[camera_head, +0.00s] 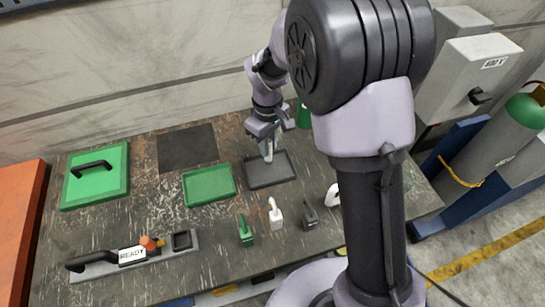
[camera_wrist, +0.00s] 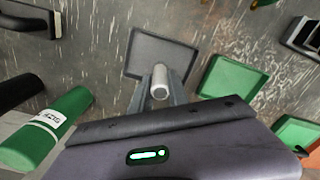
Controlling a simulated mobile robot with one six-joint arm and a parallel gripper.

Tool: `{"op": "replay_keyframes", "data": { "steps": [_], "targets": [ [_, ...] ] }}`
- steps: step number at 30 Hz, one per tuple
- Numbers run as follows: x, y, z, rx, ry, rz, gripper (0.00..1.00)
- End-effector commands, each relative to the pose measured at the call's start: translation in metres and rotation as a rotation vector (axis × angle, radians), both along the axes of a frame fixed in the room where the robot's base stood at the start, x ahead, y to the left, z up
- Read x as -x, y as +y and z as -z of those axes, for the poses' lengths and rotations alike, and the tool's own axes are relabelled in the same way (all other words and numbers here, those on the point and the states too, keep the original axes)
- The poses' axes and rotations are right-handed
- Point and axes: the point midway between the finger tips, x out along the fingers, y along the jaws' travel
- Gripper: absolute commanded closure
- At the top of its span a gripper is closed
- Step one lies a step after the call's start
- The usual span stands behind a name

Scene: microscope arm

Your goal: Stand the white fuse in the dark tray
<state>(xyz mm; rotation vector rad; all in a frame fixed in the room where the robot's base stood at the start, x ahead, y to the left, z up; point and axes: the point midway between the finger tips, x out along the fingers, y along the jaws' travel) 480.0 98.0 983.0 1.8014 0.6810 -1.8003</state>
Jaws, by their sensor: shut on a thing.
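The white fuse (camera_wrist: 160,80) is a pale cylinder between the two fingers of my gripper (camera_wrist: 157,95) in the wrist view. My gripper (camera_head: 267,146) is shut on it. In the head view the fuse (camera_head: 268,155) shows as a small pale piece below the fingers, roughly upright. It is over the back part of the dark tray (camera_head: 283,174). The wrist view shows the dark tray (camera_wrist: 140,50) with its floor empty apart from the fuse and fingers in front. I cannot tell whether the fuse touches the tray floor.
A green tray (camera_head: 208,186) lies left of the dark tray. A dark mat (camera_head: 187,147) lies behind it. Green (camera_head: 245,232), white (camera_head: 276,214) and dark (camera_head: 309,216) handled pieces stand in front. A green cylinder (camera_wrist: 45,130) is at left in the wrist view.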

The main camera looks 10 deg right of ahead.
Motion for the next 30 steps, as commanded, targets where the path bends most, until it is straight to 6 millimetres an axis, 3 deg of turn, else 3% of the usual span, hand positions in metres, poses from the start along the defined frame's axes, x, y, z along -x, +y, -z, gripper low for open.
{"op": "replay_keyframes", "data": {
  "steps": [6, 17, 18, 20, 30],
  "targets": [
    [0.000, 0.000, 0.047, 0.001, 0.001, -0.001, 1.00],
    [0.000, 0.000, 0.050, 0.000, 0.000, 0.000, 1.00],
    [0.000, 0.000, 0.049, -0.001, -0.001, 0.000, 0.72],
    [0.000, 0.000, 0.049, 0.000, 0.000, 0.000, 0.60],
    [0.000, 0.000, 0.045, -0.001, -0.001, 0.000, 0.58]
  ]
}}
